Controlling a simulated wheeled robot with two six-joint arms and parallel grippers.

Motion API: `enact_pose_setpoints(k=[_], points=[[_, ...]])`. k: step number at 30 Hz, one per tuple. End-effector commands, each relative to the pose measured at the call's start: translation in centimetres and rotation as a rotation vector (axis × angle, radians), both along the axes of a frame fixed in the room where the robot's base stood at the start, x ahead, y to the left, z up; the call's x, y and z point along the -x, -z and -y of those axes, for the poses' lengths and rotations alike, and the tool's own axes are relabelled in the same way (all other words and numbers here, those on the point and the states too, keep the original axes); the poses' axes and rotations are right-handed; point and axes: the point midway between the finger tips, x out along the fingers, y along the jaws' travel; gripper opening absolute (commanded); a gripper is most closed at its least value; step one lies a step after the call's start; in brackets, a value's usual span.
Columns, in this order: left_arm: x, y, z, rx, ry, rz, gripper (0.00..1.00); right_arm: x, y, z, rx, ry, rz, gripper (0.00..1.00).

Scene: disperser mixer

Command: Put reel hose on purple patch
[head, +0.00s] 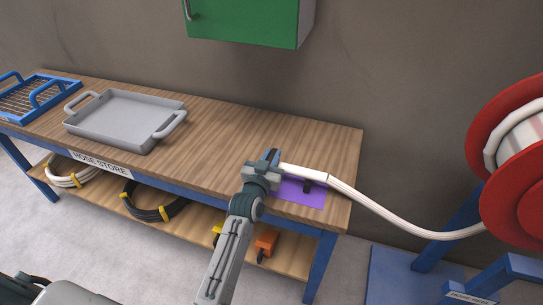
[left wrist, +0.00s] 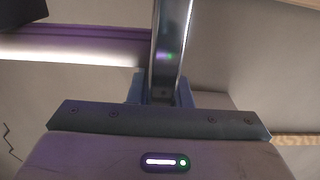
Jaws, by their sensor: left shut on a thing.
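The white reel hose (head: 352,198) runs from the red reel (head: 520,205) at the right to the bench's right end in the head view. My left gripper (head: 273,157) is shut on the hose's end part. The held part lies over the purple patch (head: 313,199), which shows in front of and below it. A small dark piece sits beside the hose over the patch. I cannot tell whether the hose touches the patch. In the left wrist view a finger (left wrist: 168,55) shows, but the grip itself is unclear. My right gripper is not in view.
The wooden bench (head: 225,130) carries a grey tray (head: 120,118) and a blue wire basket (head: 38,97) at the left. Its middle is clear. Coiled hoses (head: 152,208) and orange items (head: 265,243) lie on the lower shelf. A green cabinet (head: 245,22) hangs above.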

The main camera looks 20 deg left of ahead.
Motion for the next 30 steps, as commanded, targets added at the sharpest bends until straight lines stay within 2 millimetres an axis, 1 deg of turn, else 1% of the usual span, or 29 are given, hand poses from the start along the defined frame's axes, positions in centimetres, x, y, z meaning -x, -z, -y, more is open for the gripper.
enact_pose_setpoints(k=[5,6,8,9,17,22,23,24,26,30], points=[[0.0,0.1,0.0,0.001,0.000,0.002,0.00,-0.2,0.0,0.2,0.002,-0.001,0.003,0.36],[0.0,0.2,0.0,0.000,0.000,-0.001,0.26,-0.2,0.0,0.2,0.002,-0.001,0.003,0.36],[0.0,0.2,0.0,0.000,0.000,-0.001,0.38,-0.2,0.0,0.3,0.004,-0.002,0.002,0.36],[0.0,0.2,0.0,0.000,0.000,0.000,0.40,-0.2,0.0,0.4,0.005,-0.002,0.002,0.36],[0.0,0.1,0.0,0.000,0.000,0.000,0.40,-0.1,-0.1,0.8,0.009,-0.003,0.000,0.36],[0.2,-1.4,0.0,0.001,0.000,0.001,0.40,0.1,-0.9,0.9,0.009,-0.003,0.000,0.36],[0.8,-0.8,0.0,0.001,0.000,-0.002,0.40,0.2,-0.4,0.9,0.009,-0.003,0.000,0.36],[1.6,-0.6,-0.1,0.001,0.000,-0.003,0.40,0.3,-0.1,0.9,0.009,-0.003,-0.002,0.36],[2.9,-0.6,-0.1,0.001,-0.001,-0.002,0.40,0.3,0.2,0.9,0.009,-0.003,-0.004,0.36],[6.1,-0.6,-0.2,0.002,0.000,-0.002,0.40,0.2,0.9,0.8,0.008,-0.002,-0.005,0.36]])
